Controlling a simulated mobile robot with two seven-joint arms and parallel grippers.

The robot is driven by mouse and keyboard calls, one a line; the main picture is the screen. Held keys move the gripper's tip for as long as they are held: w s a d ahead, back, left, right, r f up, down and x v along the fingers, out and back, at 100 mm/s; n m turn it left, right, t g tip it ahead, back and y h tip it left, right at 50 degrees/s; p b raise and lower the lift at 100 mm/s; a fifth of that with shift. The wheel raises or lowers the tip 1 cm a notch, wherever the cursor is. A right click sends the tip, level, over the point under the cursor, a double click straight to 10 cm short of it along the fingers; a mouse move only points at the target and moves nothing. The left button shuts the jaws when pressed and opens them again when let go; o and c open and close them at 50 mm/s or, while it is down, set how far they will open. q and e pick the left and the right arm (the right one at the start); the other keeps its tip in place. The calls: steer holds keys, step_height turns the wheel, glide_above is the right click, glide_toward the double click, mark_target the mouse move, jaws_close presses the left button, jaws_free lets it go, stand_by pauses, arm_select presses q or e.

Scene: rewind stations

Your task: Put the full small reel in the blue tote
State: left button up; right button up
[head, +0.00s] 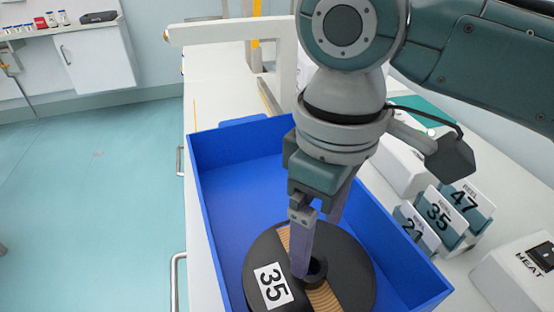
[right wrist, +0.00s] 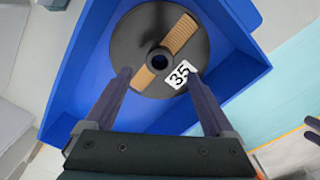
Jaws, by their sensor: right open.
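A black reel (head: 350,272) with a white label "35" lies flat inside the blue tote (head: 213,196). Tan winding shows through openings in its flange. The right wrist view also shows the reel (right wrist: 130,45) and the tote (right wrist: 82,62). My right gripper (head: 314,250) points down at the reel close to its hub. In the right wrist view its two fingers (right wrist: 160,76) are spread apart, with nothing between them. Whether a fingertip touches the reel I cannot tell. Dark finger-like tips at the right edge of that view may be my left gripper (right wrist: 313,127); its opening is unclear.
The tote stands on a white bench (head: 213,88). A pale frame (head: 235,30) stands behind the tote. The floor at left is clear.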

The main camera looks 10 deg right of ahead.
step_height(320, 180, up, 6)
steer(key=shift+f+p, duration=0.1)
steer(key=shift+p, duration=0.3)
stand_by(0.3)
